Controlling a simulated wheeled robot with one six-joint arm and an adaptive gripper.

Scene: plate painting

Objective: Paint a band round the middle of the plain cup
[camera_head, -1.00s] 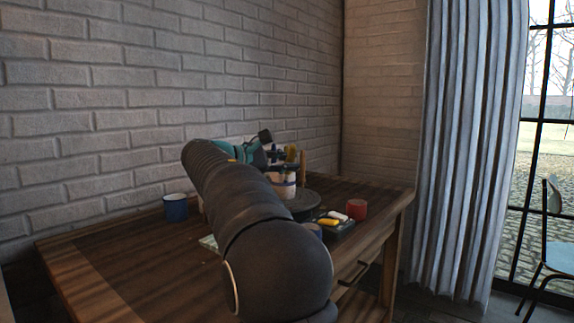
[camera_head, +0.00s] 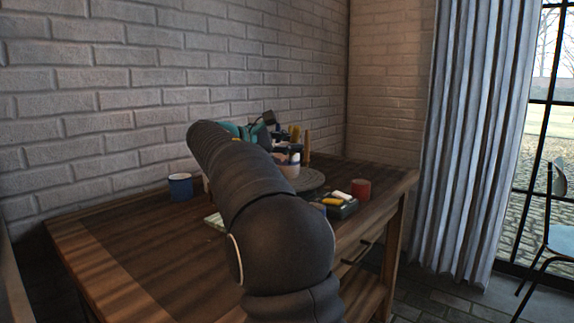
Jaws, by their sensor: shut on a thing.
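A pale cup (camera_head: 289,169) stands at the grey round turntable (camera_head: 313,181) on the wooden table, partly hidden behind my arm. Dark blue shows at its upper part; I cannot tell whether that is paint or something in front of it. My gripper (camera_head: 270,126) is dark with teal parts beside it, just above and behind the cup, mostly hidden by my arm. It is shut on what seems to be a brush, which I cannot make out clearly. I cannot tell whether it touches the cup.
A blue cup (camera_head: 180,188) stands at the table's left back. A dark tray (camera_head: 342,209) with yellow and white pieces and a red pot (camera_head: 361,189) are at the right. Brush handles (camera_head: 306,147) stand behind the turntable. The table's front left (camera_head: 150,250) is clear.

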